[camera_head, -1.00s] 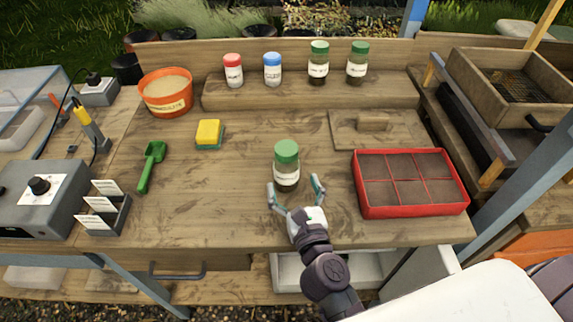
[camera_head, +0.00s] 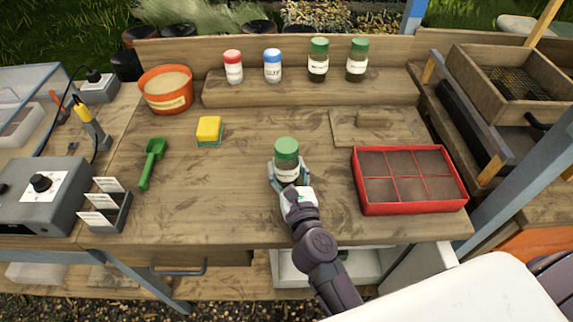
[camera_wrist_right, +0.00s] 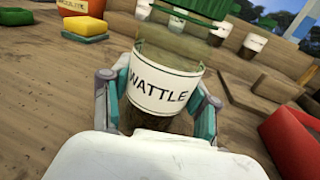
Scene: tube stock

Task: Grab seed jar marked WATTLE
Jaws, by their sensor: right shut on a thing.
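The seed jar (camera_head: 287,156) has a green lid and a white label, and it stands upright near the front middle of the bench. In the right wrist view the label of the jar (camera_wrist_right: 157,92) reads WATTLE, with dark contents below it. My right gripper (camera_head: 287,177) is shut on the jar, one finger on each side at label height. In the right wrist view my right gripper's fingers (camera_wrist_right: 160,100) touch both sides of the jar. Whether its base rests on the bench is hidden by my gripper. My left gripper is not in view.
Several other jars stand on the back shelf (camera_head: 300,96). A red seed tray (camera_head: 412,211) is close on the right. A yellow sponge (camera_head: 209,130), a green scoop (camera_head: 151,163) and an orange pot (camera_head: 166,100) lie to the left. The bench between is clear.

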